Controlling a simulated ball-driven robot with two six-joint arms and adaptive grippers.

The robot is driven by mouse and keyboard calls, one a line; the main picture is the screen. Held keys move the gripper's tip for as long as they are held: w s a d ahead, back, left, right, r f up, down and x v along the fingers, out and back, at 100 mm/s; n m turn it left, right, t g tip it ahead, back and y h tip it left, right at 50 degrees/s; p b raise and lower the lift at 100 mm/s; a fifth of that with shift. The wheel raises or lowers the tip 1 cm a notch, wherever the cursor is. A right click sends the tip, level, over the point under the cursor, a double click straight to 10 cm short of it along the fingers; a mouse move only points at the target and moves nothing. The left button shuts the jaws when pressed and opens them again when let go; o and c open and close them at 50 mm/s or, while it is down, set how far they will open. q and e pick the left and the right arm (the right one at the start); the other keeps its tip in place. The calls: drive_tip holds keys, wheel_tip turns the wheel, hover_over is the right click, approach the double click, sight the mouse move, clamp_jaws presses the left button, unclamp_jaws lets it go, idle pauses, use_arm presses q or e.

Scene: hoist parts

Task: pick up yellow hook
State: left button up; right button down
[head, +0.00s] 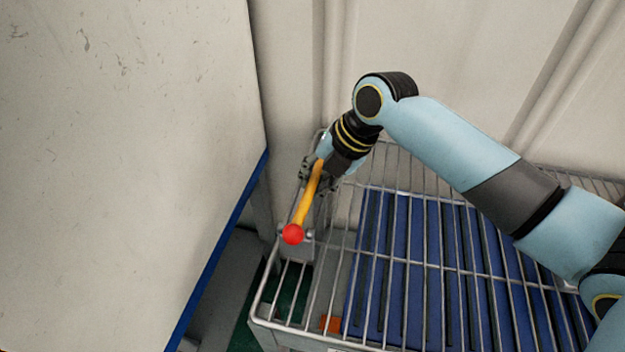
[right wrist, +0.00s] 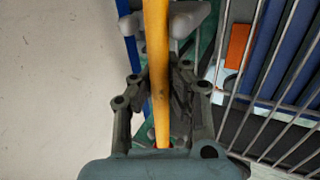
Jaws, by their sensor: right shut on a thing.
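The yellow hook (head: 307,199) shows as a long yellow bar with a red ball (head: 292,234) at its lower end in the head view. My right gripper (head: 318,180) is shut on the bar near its upper end, at the left end of the wire basket. In the right wrist view the yellow bar (right wrist: 156,50) runs between the two fingers of the gripper (right wrist: 160,85). Its far end leaves the top of that view. The fingers hide part of the bar. My left gripper is not in view.
A wire basket (head: 400,258) with blue slats (head: 430,290) beneath its bars lies below and right. An orange piece (head: 331,323) shows through the wires and in the right wrist view (right wrist: 237,45). A large pale panel (head: 120,150) with a blue edge stands at left.

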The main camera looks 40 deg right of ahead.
sight(315, 176)
drive_tip(key=shift+r, duration=0.2)
idle(0.4)
drive_tip(key=shift+r, duration=0.2)
wheel_tip(315, 176, up, 4)
drive_tip(key=shift+d+f+b, duration=0.1)
drive_tip(key=shift+f+b, duration=0.1)
drive_tip(key=shift+b, duration=0.25)
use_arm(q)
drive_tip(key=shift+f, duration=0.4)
use_arm(e)
drive_tip(key=s+d+r, duration=0.6)
drive_tip(key=s, duration=0.3)
drive_tip(key=shift+s+r, duration=0.35)
drive_tip(key=shift+s, duration=0.05)
